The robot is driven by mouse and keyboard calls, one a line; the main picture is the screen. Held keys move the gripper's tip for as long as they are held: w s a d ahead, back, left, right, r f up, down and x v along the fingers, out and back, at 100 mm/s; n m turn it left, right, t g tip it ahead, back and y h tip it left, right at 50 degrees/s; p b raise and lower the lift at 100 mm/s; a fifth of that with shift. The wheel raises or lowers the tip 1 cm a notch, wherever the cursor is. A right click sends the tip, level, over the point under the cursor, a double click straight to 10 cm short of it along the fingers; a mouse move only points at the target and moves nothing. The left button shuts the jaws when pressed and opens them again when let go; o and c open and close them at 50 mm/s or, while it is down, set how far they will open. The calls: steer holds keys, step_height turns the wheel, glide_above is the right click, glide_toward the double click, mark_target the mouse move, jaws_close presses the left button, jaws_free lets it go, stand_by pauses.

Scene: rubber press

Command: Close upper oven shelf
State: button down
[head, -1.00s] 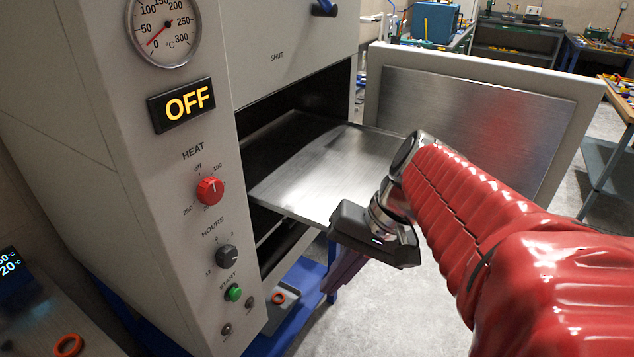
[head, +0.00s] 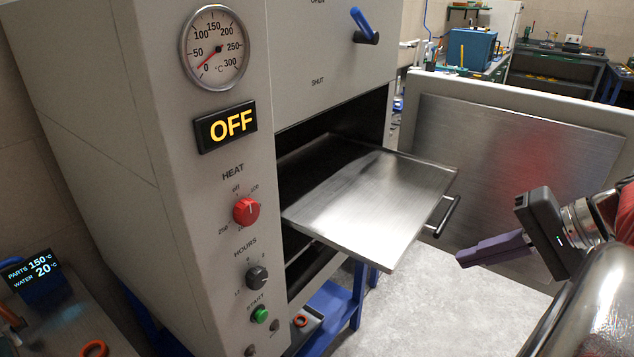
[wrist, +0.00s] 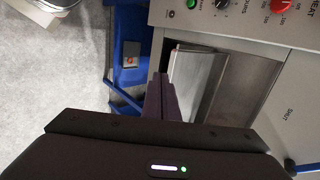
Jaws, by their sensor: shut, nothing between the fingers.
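The upper oven shelf (head: 375,195) is a flat bare metal plate sticking well out of the oven opening, with a bar handle (head: 447,215) on its outer end. My gripper (head: 465,259) has dark purple fingers, closed together and empty. In the head view it is to the right of the shelf's outer end and lower in the picture, pointing left toward it, with a visible gap to the handle. The fingers also show shut in the wrist view (wrist: 160,85).
The oven door (head: 520,165) stands wide open behind and right of the shelf. The control panel reads OFF (head: 226,127); its red heat knob (head: 246,211) is left of the opening. A blue stand (head: 330,305) supports the oven. Clear floor (head: 400,310) lies below the shelf.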

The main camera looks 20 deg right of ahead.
steer(key=d, duration=0.1)
steer(key=s+d+r, duration=0.1)
steer(key=shift+s+d+t, duration=0.15)
steer(key=shift+d+t, duration=0.15)
steer(key=shift+t, duration=0.1)
steer(key=w+r+x, duration=0.1)
steer(key=x, duration=1.2)
steer(key=shift+w+a+r, duration=0.25)
steer(key=shift+a+r, duration=0.1)
steer(key=shift+a, duration=0.05)
